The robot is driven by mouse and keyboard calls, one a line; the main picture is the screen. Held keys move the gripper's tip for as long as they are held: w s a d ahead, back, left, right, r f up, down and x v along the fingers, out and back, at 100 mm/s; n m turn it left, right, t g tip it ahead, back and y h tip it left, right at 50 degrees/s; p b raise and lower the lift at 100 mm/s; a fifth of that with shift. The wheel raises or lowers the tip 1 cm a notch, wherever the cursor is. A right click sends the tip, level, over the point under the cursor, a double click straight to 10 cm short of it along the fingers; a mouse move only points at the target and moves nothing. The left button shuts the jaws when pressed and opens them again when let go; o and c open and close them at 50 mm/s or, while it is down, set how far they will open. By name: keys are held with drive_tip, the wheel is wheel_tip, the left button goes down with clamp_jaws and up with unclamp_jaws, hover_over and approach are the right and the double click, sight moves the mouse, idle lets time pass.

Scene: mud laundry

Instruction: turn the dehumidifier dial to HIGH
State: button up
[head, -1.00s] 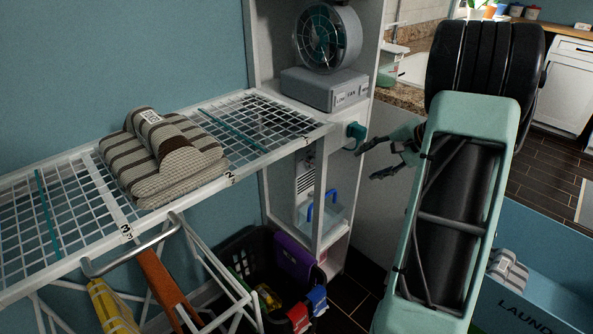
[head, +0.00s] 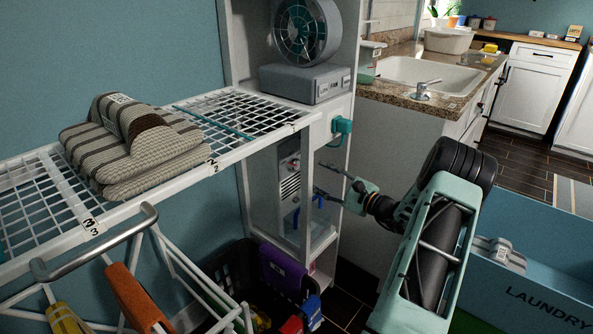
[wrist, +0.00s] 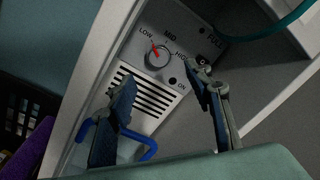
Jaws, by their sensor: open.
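The dehumidifier (head: 289,180) stands in the narrow cabinet below the wire shelf, a pale grey box with a vent grille. In the wrist view its sloped panel (wrist: 190,28) carries a round dial (wrist: 160,60) with a red pointer. The pointer is turned to the upper left, toward LOW; MID is above and HIGH to the right. My gripper (head: 321,179) is at the cabinet opening, close to the dehumidifier. In the wrist view my gripper (wrist: 160,76) is open and empty, one finger below left of the dial, the other to its right near HIGH. Contact with the dial is not visible.
A teal plug (head: 342,126) sits on the cabinet side above my gripper. A fan (head: 306,80) stands on top. The wire shelf (head: 262,112) with folded striped towels (head: 130,150) is at left. A dark basket (head: 232,285) and a blue laundry bin (head: 540,285) are below.

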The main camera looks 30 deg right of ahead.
sight(297, 165)
drive_tip(key=b+x, duration=0.2)
drive_tip(key=x, duration=0.7)
drive_tip(key=shift+a, duration=0.15)
drive_tip(key=shift+c, duration=0.3)
drive_tip(key=c, duration=1.1)
